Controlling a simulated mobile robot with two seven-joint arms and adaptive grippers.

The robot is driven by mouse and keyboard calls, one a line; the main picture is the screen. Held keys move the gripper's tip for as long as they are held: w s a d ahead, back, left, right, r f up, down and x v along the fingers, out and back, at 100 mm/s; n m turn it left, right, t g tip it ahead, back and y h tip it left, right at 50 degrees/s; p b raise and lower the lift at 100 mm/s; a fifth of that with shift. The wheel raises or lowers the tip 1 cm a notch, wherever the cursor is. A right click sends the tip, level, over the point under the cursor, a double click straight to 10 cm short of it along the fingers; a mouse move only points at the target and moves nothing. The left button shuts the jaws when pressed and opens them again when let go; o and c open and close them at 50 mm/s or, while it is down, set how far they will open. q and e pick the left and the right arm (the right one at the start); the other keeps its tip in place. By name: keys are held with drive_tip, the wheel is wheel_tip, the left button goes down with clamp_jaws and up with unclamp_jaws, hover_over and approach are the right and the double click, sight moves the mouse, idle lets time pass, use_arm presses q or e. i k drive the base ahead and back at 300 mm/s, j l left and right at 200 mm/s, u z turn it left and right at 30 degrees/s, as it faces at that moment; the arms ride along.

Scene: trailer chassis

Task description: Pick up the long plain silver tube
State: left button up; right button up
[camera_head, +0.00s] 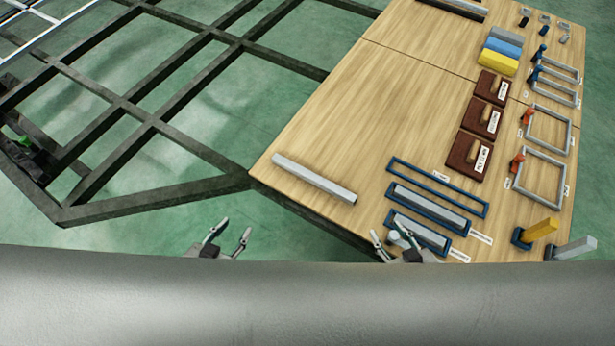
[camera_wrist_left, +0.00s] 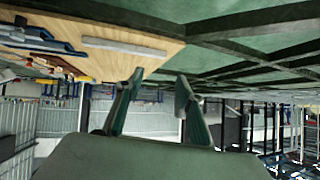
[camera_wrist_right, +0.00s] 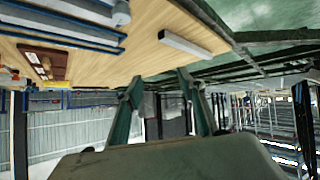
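The long plain silver tube (camera_head: 314,179) lies alone on the near left part of the wooden table, slanting along its left end. It also shows in the left wrist view (camera_wrist_left: 123,47) and the right wrist view (camera_wrist_right: 186,45). My left gripper (camera_head: 231,230) is open and empty, off the table, to the left of and nearer than the tube. My right gripper (camera_head: 393,240) is open and empty at the table's near edge, to the right of and nearer than the tube. Neither gripper touches the tube.
Blue trays with silver bars (camera_head: 428,205) lie right of the tube, beside an empty blue frame (camera_head: 437,187). Brown blocks (camera_head: 470,156), silver frames (camera_head: 540,177) and a yellow bar (camera_head: 541,229) stand further right. A dark chassis frame (camera_head: 146,117) fills the left. Table behind the tube is clear.

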sight(323, 183)
drive_tip(key=z, duration=1.2)
drive_tip(key=j+z, duration=0.3)
drive_tip(key=k+j+z, duration=0.25)
drive_tip(key=j, duration=0.15)
drive_tip(key=k+j, duration=0.1)
drive_tip(key=j, duration=0.3)
drive_tip(key=k+j, duration=0.1)
drive_tip(key=j, duration=0.3)
drive_tip(key=k+j, duration=0.1)
drive_tip(key=j, duration=0.3)
